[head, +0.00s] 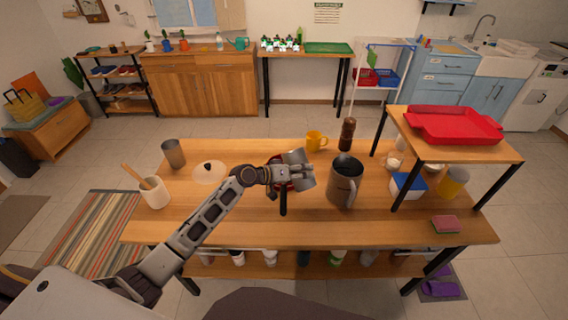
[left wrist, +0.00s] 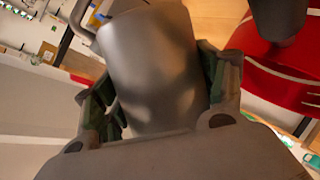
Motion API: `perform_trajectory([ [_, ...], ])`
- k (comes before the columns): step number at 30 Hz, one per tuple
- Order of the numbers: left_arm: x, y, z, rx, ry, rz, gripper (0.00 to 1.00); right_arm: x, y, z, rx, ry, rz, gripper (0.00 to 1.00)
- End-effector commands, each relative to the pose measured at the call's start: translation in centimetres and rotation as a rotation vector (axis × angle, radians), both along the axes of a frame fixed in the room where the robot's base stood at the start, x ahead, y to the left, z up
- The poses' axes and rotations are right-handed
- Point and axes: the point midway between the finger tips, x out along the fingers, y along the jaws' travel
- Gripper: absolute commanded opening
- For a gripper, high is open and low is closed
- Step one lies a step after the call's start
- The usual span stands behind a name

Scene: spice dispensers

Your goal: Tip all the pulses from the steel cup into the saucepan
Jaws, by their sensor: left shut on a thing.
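My left gripper (head: 294,177) is shut on a grey steel cup (head: 299,158), which looks tilted above the saucepan. In the left wrist view the cup (left wrist: 155,70) fills the space between the fingers (left wrist: 157,95). Its mouth and any pulses inside are hidden. The red saucepan (head: 273,160) stands on the table under the gripper, mostly covered by it, its black handle (head: 283,203) pointing to the front edge. Its red side also shows at the right of the left wrist view (left wrist: 270,75). I cannot see its contents. My right gripper is not in view.
A large grey jug (head: 343,184) stands close right of the gripper, with a yellow mug (head: 316,141) and a brown mill (head: 347,133) behind. A lid (head: 209,172), another metal cup (head: 173,153) and a utensil pot (head: 154,193) are left. A raised shelf (head: 455,151) stands right.

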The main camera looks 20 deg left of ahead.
Motion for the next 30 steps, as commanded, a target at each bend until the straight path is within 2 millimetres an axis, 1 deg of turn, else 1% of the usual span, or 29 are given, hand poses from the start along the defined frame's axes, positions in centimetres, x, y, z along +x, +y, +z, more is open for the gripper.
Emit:
perform_trajectory([
  [9,0.0,0.1,0.2,0.135,-0.129,-0.001,0.42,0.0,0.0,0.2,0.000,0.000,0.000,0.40],
  [18,-0.5,-0.5,-0.7,0.235,-0.225,0.000,0.42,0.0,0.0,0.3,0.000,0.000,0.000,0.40],
  [30,-0.8,-0.8,0.7,0.324,-0.311,0.000,0.42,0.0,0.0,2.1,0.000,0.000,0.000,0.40],
])
